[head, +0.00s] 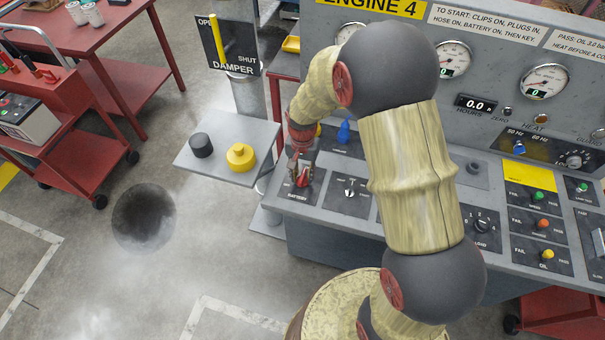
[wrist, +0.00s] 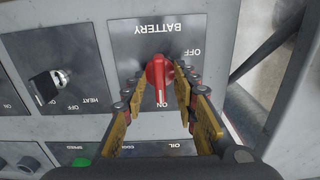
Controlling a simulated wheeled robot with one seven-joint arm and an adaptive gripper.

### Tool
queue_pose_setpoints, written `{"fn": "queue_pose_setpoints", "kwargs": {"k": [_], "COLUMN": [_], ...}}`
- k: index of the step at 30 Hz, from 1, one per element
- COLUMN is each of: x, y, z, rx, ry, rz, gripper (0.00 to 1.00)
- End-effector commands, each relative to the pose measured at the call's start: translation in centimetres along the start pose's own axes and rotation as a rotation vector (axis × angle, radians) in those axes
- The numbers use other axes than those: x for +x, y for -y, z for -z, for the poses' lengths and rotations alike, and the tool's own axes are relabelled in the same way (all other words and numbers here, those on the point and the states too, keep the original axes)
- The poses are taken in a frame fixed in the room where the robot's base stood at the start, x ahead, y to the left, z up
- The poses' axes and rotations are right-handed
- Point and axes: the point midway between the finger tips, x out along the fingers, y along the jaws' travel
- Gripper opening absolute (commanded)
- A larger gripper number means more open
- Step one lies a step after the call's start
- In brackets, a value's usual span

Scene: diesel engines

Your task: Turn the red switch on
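The red switch (wrist: 158,76) is a rotary knob on the grey BATTERY plate (wrist: 125,50), seen upside down in the wrist view. Its handle with a white line points toward the ON mark; the OFF mark is off to the right. In the head view the red switch (head: 303,180) sits at the panel's left front corner. My gripper (wrist: 159,80) is open, with one yellow-padded finger on each side of the knob. The right finger is very close to it; I cannot tell if it touches. In the head view my gripper (head: 301,160) is just above the switch.
The HEAT switch (wrist: 48,86) is beside the BATTERY plate. The DAMPER lever (head: 217,40) stands behind. My arm hides part of the console.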

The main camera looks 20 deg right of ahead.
Motion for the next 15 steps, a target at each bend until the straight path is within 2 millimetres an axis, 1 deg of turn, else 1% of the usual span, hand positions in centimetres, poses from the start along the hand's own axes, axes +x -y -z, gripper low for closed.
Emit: {"fn": "queue_pose_setpoints", "kwargs": {"k": [5, 12, 15], "x": [-2.3, -7.2, -9.0], "y": [0.1, 0.1, 0.1], "z": [0.2, 0.1, 0.1], "rx": [0.0, 0.0, 0.0], "ry": [-0.005, -0.005, -0.004], "rz": [0.004, 0.004, 0.003], "gripper": [0.29, 0.29, 0.29]}}
